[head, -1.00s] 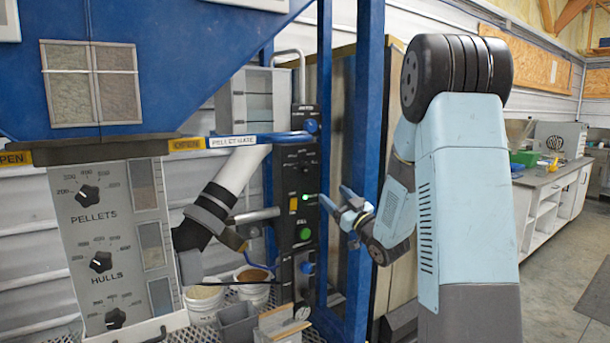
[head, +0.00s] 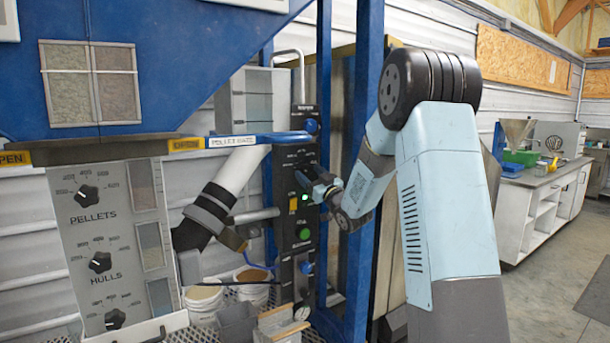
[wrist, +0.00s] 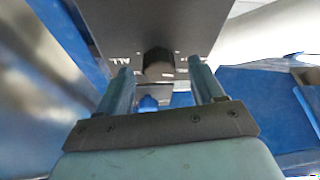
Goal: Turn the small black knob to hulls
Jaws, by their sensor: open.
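The black control panel (head: 303,262) stands upright in the middle of the head view, with a yellow switch and green buttons. In the wrist view a small black knob (wrist: 158,63) sticks out from the panel (wrist: 110,25). My gripper (head: 310,183) is at the panel's upper half, from the right. In the wrist view it is open, with one finger on each side of the knob. Gaps show between fingers and knob. In the head view the gripper hides part of the panel, and I cannot make out the knob clearly.
A blue frame post (head: 361,160) stands close behind my forearm. A blue handle bar (head: 262,140) reaches the panel from the left. The grey panel (head: 105,240) at left has larger black pellets and hulls dials. Buckets (head: 203,305) stand below.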

